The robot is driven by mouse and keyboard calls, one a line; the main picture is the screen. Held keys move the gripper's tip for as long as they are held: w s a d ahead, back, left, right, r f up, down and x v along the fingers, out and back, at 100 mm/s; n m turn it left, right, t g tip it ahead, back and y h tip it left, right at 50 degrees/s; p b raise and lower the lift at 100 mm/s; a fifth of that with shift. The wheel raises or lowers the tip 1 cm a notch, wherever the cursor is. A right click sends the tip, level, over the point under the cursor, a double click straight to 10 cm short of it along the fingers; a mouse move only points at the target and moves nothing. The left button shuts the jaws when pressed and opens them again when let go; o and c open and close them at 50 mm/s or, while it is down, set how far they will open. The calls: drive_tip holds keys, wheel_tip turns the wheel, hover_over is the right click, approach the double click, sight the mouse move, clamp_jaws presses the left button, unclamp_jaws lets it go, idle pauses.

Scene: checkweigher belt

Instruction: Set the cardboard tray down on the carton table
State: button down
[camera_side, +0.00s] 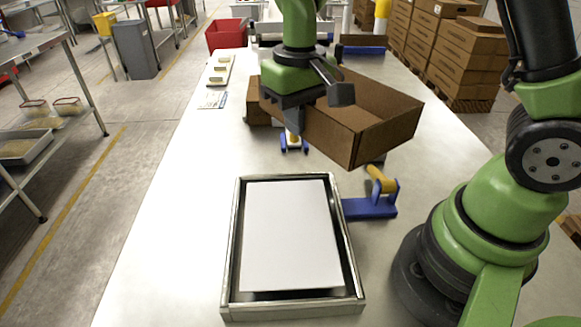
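The cardboard tray (378,138) is a brown open box in the middle of the camera_side view, above the metal worktop (180,200). It looks raised and slightly tilted. My gripper (318,104) is at its left part, with one finger outside the near wall and one inside, and looks shut on that wall. No surface is plainly marked as the carton table. A framed flat unit (229,262) with a white top (290,235) lies in front of the tray. Part of the tray is hidden behind my gripper.
A blue holder with a yellow-handled tool (372,205) stands under the tray's right side. Small packs (219,75) lie at the back left beside a printed card (212,99).

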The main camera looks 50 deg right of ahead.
sight(321, 109)
drive_tip(key=d, duration=0.1)
drive_tip(key=s+d+n, duration=0.1)
drive_tip(key=d+n, duration=0.1)
drive_tip(key=shift+s+d+r, duration=0.3)
drive_tip(key=shift+r, duration=0.05)
drive_tip(key=w+d+n, duration=0.1)
drive_tip(key=w+d, duration=0.1)
drive_tip(key=d, duration=0.1)
drive_tip(key=w+d+f+n, duration=0.1)
drive_tip(key=d, duration=0.3)
drive_tip(key=w+d+n, duration=0.1)
drive_tip(key=w+d, duration=0.1)
drive_tip(key=d, duration=0.1)
drive_tip(key=shift+w+d+f, duration=0.35)
drive_tip(key=shift+d, duration=0.05)
drive_tip(key=s+d+f+n, duration=0.3)
drive_tip(key=d, duration=0.9)
drive_tip(key=s+d+f+n, duration=0.2)
drive_tip(key=d+f+n, duration=0.1)
drive_tip(key=d, duration=0.9)
drive_tip(key=f, duration=0.5)
drive_tip(key=shift+s+d+f, duration=0.1)
drive_tip(key=shift+s+d, duration=0.1)
drive_tip(key=shift+s, duration=0.15)
drive_tip(key=shift+f, duration=2.25)
